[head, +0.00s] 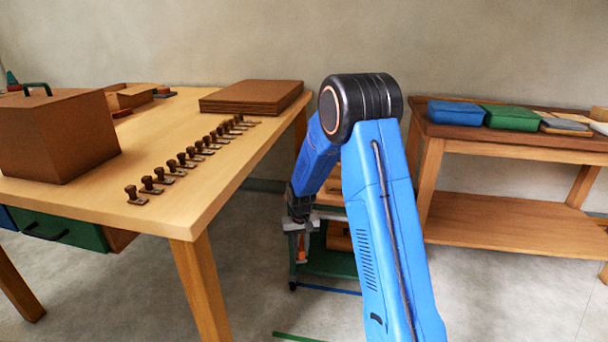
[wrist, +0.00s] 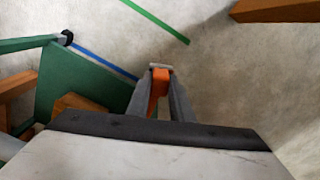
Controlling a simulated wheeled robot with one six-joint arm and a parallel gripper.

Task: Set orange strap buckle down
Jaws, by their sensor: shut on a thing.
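The orange strap buckle (wrist: 159,82) is between the fingertips of my gripper (wrist: 160,98) in the wrist view. It has an orange body and a pale grey end at the tips. My gripper is shut on it and holds it over the grey floor, beside a green cart. In the head view my gripper (head: 302,232) hangs low behind my blue arm, and the orange of the buckle (head: 302,254) shows just below it. My arm hides part of the cart there.
The green cart (wrist: 75,85) has wooden parts and a black caster. Blue and green strips lie on the floor. The wooden table (head: 215,178) at left bears a brown box, stacked boards and a row of small stamp-like items. A wooden bench (head: 500,146) at right bears several coloured boxes.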

